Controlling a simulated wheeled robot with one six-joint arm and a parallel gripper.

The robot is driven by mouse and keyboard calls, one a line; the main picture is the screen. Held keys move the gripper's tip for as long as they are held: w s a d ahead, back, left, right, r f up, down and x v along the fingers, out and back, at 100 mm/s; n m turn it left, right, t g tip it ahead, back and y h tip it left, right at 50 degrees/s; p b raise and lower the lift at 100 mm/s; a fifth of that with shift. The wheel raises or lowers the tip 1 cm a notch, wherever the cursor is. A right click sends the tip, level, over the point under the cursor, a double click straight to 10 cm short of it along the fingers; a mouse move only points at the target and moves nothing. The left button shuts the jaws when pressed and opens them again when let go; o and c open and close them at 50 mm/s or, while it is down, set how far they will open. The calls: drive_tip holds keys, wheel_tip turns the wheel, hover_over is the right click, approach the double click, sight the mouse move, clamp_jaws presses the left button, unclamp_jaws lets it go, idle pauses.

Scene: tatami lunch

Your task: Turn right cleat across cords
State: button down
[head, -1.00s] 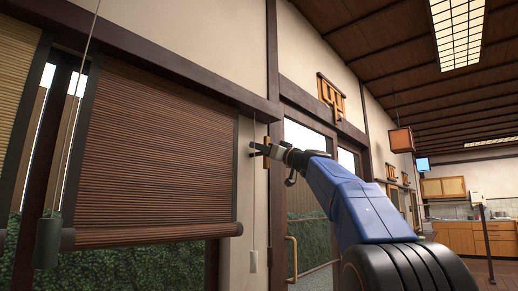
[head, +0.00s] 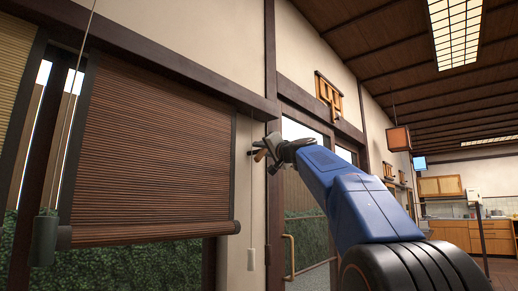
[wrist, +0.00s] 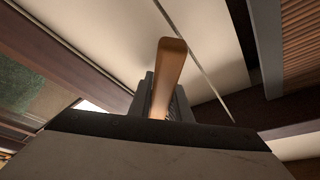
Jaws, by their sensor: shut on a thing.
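The right cleat (wrist: 168,75) is a tan wooden bar. In the wrist view it stands between my gripper's dark fingers, which are shut on it, and its rounded end sticks out beyond them. In the head view my gripper (head: 267,147) is at the dark post right of the blind, and a small tilted part of the cleat (head: 260,155) shows below the fingers. In the head view the right cord (head: 252,200) hangs just left of the post. The cleat's mount is hidden.
A brown slatted blind (head: 155,150) hangs left of my gripper, partly lowered. Another weight (head: 44,240) hangs at the far left. A glazed door with a wooden handle (head: 291,258) is right of the post.

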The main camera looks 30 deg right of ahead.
drive_tip(key=shift+w+d+f+m+g+h, duration=0.15)
drive_tip(key=shift+f+m+g+h, duration=0.3)
drive_tip(key=shift+m, duration=1.15)
drive_tip(key=shift+d+f+m+g+h, duration=0.1)
drive_tip(key=shift+f+m+g+h, duration=0.35)
drive_tip(key=shift+m, duration=1.15)
drive_tip(key=shift+w+d+f+m+g+h, duration=0.15)
drive_tip(key=shift+m+g, duration=0.55)
drive_tip(key=shift+m, duration=0.9)
drive_tip(key=shift+s, duration=0.1)
drive_tip(key=c, duration=1.6)
unclamp_jaws()
drive_tip(key=shift+c, duration=0.2)
drive_tip(key=shift+s, duration=0.1)
drive_tip(key=s, duration=1.7)
drive_tip(key=shift+s+a, duration=0.15)
drive_tip(key=shift+a, duration=0.25)
drive_tip(key=shift+r, duration=0.1)
